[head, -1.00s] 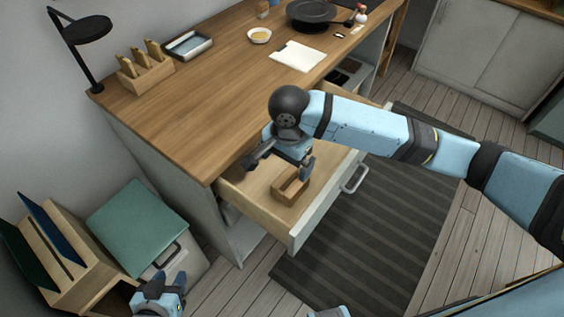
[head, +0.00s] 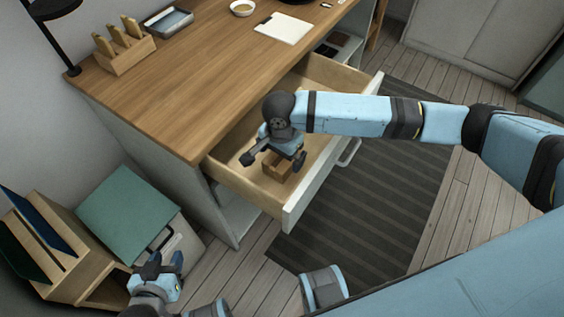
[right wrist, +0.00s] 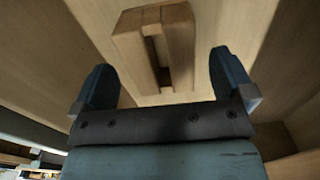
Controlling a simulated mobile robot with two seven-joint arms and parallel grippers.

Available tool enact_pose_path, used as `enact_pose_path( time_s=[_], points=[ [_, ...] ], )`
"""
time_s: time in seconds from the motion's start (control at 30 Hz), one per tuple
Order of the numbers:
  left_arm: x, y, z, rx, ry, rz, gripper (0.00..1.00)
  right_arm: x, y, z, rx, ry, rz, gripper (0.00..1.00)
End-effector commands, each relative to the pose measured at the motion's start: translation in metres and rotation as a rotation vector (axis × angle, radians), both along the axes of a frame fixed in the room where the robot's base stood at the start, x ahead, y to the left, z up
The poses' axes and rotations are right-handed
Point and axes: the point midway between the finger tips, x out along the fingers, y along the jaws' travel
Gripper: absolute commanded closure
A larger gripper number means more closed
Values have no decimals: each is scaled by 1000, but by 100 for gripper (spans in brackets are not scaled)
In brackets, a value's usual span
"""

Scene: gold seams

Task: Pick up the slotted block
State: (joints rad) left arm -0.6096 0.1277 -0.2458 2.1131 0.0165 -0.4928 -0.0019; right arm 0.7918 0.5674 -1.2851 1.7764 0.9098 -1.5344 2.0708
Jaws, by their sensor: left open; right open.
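The slotted block (head: 277,163) is a small brown wooden block lying in the open drawer (head: 236,178). In the right wrist view the block (right wrist: 182,48) shows a long dark slot, and it lies ahead of and between the spread fingers. My right gripper (head: 274,160) is over the drawer, open and empty, and partly hides the block in the head view. Its two dark fingers also show in the right wrist view (right wrist: 160,82), with the block apart from them. My left gripper (head: 163,268) is open and empty at the lower left, away from the drawer.
The wooden desk top (head: 190,95) is above the drawer. The drawer walls stand close around my right gripper. A green-topped cabinet (head: 125,210) and a wooden rack (head: 45,245) are near my left gripper. A dark striped rug (head: 370,200) covers the floor in front.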

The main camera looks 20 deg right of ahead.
Motion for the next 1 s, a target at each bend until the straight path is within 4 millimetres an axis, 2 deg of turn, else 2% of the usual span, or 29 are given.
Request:
enact_pose_path(
  time_s=[0.03,0.13,0.43,0.6,0.7,1.0],
  points=[
    [0,0,-3,3,-2,-2,57,0,-1,-10,-1,-1,-1,0],
    [0,0,-2,4,-8,-5,57,0,-1,-21,0,0,0,0],
    [1,0,3,3,-16,-5,57,0,0,-24,1,-1,1,0],
    [0,0,1,3,-11,-5,57,0,0,-24,1,-1,1,39],
    [0,0,0,3,-10,-6,57,-1,0,-24,1,0,1,57],
    [-1,-1,0,2,-7,-5,57,0,0,-21,2,-1,1,57]
  ],
)
